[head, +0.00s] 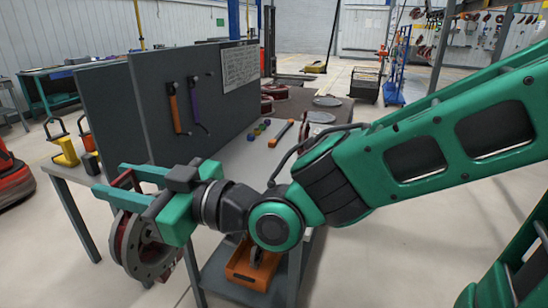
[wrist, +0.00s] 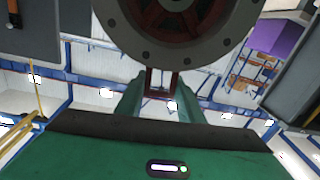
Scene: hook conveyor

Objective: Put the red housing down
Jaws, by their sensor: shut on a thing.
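The red housing, with a round grey flange (head: 150,255) ringed with bolt holes, hangs below my gripper. Its red body shows only partly behind the flange and fingers in the head view. My gripper (head: 120,182) is shut on the red housing, with its green fingers around a red part at the top. In the wrist view the flange (wrist: 180,45) fills the top middle, and a red bracket shows between the fingers (wrist: 163,85). The housing is in the air at the near left end of the grey workbench (head: 238,158), apart from its top.
Dark upright panels (head: 145,120) stand on the bench, with orange and purple-handled tools hung on them. Other red housings (head: 320,117) are at the far end. An orange bin (head: 240,270) sits on the lower shelf. Yellow items (head: 66,153) stand at left. The bench top's middle holds small coloured pieces.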

